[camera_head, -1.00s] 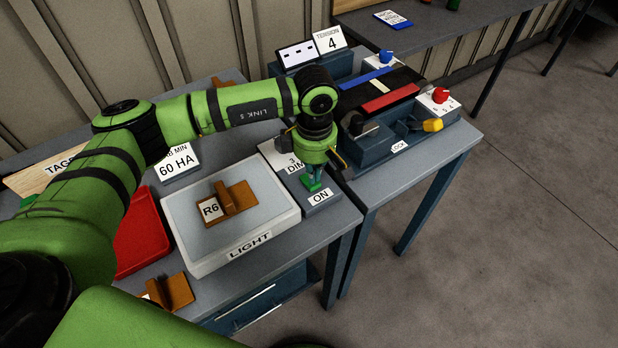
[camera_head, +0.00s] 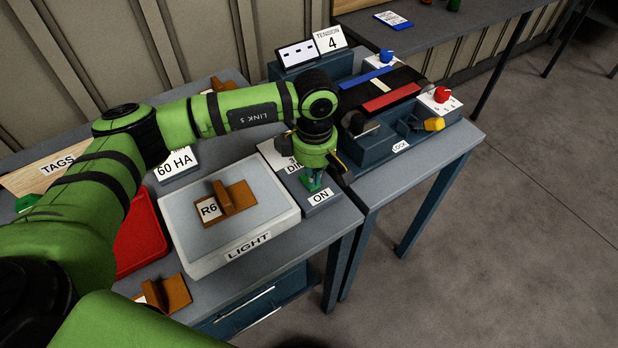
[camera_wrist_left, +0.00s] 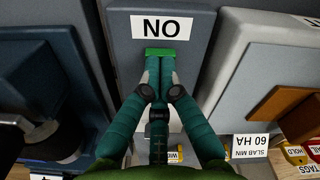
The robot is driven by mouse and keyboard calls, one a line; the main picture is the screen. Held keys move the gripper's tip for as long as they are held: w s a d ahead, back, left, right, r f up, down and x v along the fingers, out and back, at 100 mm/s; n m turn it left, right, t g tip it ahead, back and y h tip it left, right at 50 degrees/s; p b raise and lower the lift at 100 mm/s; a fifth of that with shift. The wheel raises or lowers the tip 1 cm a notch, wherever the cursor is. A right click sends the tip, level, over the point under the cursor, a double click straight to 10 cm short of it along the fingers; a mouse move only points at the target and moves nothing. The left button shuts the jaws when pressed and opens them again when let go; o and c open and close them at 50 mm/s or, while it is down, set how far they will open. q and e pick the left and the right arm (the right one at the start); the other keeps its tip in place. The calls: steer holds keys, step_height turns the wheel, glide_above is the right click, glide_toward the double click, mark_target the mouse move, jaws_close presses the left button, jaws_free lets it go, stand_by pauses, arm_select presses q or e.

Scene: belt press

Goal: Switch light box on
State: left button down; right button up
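The light box (camera_head: 180,235) is a pale slab marked LIGHT on the table, and its top shows no clear glow. To its right is a dark switch box (camera_head: 334,206) with an ON label (camera_head: 321,197) and a partly covered DIM label. My left gripper (camera_head: 313,184) points down onto the switch box, beside the ON label. In the left wrist view its fingers (camera_wrist_left: 160,62) come together at the tips, shut. A green piece (camera_wrist_left: 160,51) shows right at the tips, near the label; I cannot tell whether they press it. My right gripper is not in view.
A brown R6 piece (camera_head: 236,199) lies on the light box. A red tray (camera_head: 140,243) and another brown piece (camera_head: 176,291) are to the left. The belt press (camera_head: 385,140), with a red knob (camera_head: 441,94) and yellow handle (camera_head: 433,124), stands at the right.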

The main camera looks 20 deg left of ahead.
arm_select(q)
steer(key=shift+s+f, duration=0.1)
steer(key=shift+f, duration=0.2)
steer(key=shift+r, duration=0.1)
steer(key=shift+r+p, duration=0.3)
steer(key=shift+r, duration=0.55)
steer(key=shift+r+p, duration=1.05)
steer(key=shift+r, duration=1.55)
steer(key=shift+f, duration=0.1)
